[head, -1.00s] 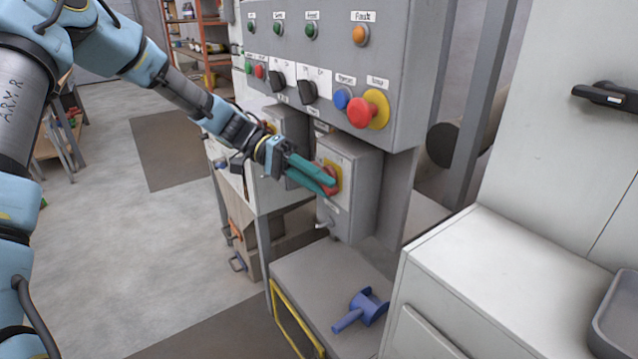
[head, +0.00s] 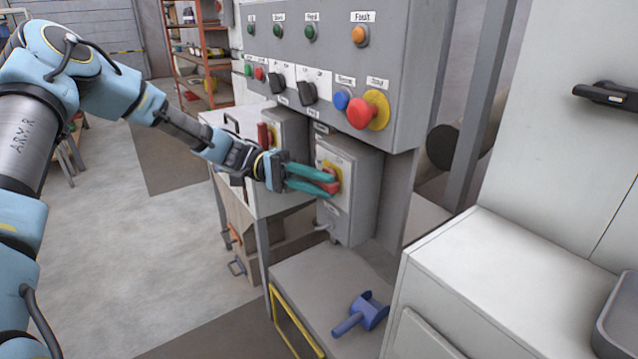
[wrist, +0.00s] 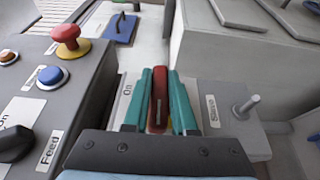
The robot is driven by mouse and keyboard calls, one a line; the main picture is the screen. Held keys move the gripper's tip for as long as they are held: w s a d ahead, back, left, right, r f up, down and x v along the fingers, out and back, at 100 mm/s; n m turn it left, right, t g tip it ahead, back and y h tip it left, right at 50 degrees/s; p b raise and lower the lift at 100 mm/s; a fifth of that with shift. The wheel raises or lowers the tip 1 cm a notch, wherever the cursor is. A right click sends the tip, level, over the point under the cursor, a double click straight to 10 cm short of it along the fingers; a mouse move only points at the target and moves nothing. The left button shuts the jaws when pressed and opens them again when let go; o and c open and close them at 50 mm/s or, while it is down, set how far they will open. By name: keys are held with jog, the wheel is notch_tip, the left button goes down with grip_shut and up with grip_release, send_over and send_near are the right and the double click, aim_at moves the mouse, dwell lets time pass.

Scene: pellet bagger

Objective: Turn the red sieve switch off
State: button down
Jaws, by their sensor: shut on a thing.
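The red sieve switch (head: 329,185) is a rotary handle on a yellow plate (head: 333,169), on the front of a small grey box (head: 358,195) below the control panel. My gripper (head: 322,180) has its teal fingers closed on the red handle. In the wrist view, the red handle (wrist: 158,98) lies between the two fingers, with a finger along each side. An "On" label (wrist: 127,91) shows left of the fingers and a "Sieve" label (wrist: 211,108) right of them. The fingers partly hide the handle in the head view.
The control panel (head: 388,65) overhangs the box, with a red mushroom button (head: 362,113) close above. Another red switch (head: 264,136) sits on a box to the left. A blue scoop-like thing (head: 362,313) lies on the grey surface below. A white cabinet (head: 475,270) stands right.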

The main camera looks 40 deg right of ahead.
jog(key=c, duration=0.7)
grip_release()
jog(key=shift+b+v, duration=1.7)
jog(key=shift+v, duration=3.7)
